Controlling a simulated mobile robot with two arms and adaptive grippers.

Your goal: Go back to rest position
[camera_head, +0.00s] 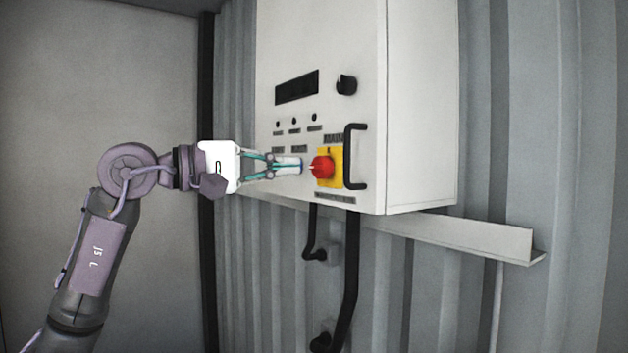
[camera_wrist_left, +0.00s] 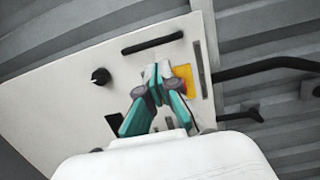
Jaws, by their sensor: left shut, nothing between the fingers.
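My left gripper (camera_head: 300,166) is shut and empty, in front of the control box on the wall. Its fingertips are close to the left of the red emergency-stop knob (camera_head: 322,167) on its yellow plate (camera_head: 337,168). I cannot tell whether they touch the panel. My right gripper is in neither view.
The white control box (camera_head: 420,110) has a dark display (camera_head: 297,87), a black rotary knob (camera_head: 346,84) and a protruding black handle (camera_head: 355,157). Black cables (camera_head: 352,265) hang below, by a metal ledge (camera_head: 460,235).

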